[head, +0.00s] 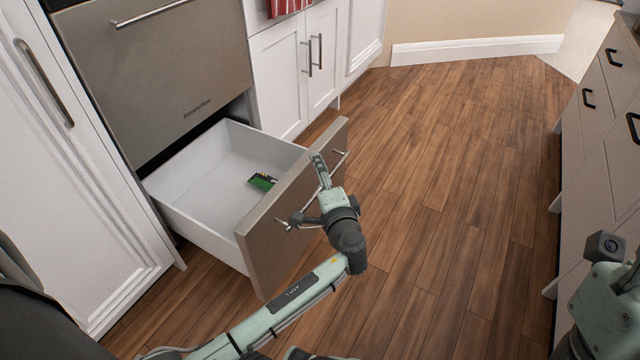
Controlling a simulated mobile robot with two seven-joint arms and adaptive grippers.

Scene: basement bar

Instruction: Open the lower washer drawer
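The lower washer drawer (208,228) is pulled well out of its cabinet, showing its white interior. Its grey-brown front faces right and carries a long metal bar handle (336,166). My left gripper (303,193) is at the outer side of this front, over the middle of the handle. One finger points up along the front; the gripper hides part of the handle. I cannot tell whether the fingers close on the bar. The upper drawer (160,70) above is shut. My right arm shows at the lower right edge; its fingertips are out of view.
A small green and dark item (262,181) lies in the drawer. White cabinets (285,70) flank the washer. A drawer unit (605,130) with black handles stands at the right. The wooden floor (450,170) between is clear.

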